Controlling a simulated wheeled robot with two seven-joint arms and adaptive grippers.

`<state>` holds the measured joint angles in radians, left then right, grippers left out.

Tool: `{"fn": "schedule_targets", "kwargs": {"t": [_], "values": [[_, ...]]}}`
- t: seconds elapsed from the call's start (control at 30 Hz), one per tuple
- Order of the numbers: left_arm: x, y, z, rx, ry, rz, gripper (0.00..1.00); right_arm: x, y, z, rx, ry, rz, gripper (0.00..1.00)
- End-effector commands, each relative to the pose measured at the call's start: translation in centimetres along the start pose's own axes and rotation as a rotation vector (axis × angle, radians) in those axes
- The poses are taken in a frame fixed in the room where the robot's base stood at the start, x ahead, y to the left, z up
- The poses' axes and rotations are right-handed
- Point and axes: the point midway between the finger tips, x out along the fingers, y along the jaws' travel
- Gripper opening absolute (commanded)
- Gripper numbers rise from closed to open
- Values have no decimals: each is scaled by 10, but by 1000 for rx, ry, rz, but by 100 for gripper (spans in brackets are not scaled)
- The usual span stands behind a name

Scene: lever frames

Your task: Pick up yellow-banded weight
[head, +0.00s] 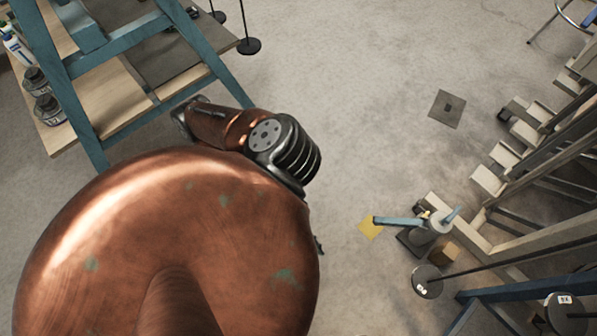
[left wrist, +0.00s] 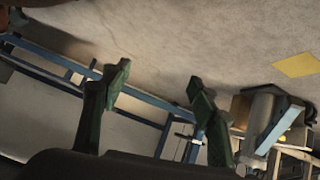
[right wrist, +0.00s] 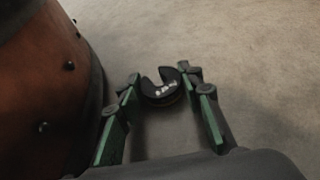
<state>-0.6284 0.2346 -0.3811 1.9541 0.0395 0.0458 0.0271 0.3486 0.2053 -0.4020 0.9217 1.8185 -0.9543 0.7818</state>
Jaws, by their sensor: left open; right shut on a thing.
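In the right wrist view my right gripper (right wrist: 162,80) is shut on a dark round slotted weight (right wrist: 160,92). The weight sits between the two green-padded fingertips, with its slot toward the top and white marks on its face. A thin dull yellowish edge seems to show along its lower rim. Bare floor lies behind it. In the left wrist view my left gripper (left wrist: 160,85) is open and empty, its fingers wide apart. Neither gripper shows clearly in the head view, where my copper body covers much of the lower left.
A blue-framed bench (head: 130,40) stands at upper left. Dark discs with white labels (head: 427,282) (head: 566,312) sit on rods at lower right, near a stepped pale frame (head: 520,150). A yellow square (head: 371,229) lies on the floor. The middle floor is clear.

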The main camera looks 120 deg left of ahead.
Motion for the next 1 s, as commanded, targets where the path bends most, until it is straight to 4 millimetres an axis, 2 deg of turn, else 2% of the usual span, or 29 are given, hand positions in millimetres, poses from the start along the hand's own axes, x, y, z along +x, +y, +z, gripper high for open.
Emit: {"fn": "schedule_targets", "kwargs": {"t": [0.37, 0.67, 1.0], "values": [[-1, 0, 0, -3, -17, -2, 54, -2, -1, 4, -1, 0, -1, 11], [-4, 5, -32, -50, -100, -26, 54, -12, -3, 31, -7, -1, -3, 11], [-31, 25, -69, -124, -284, -9, 54, -30, -3, 73, -6, -2, -3, 11]]}}
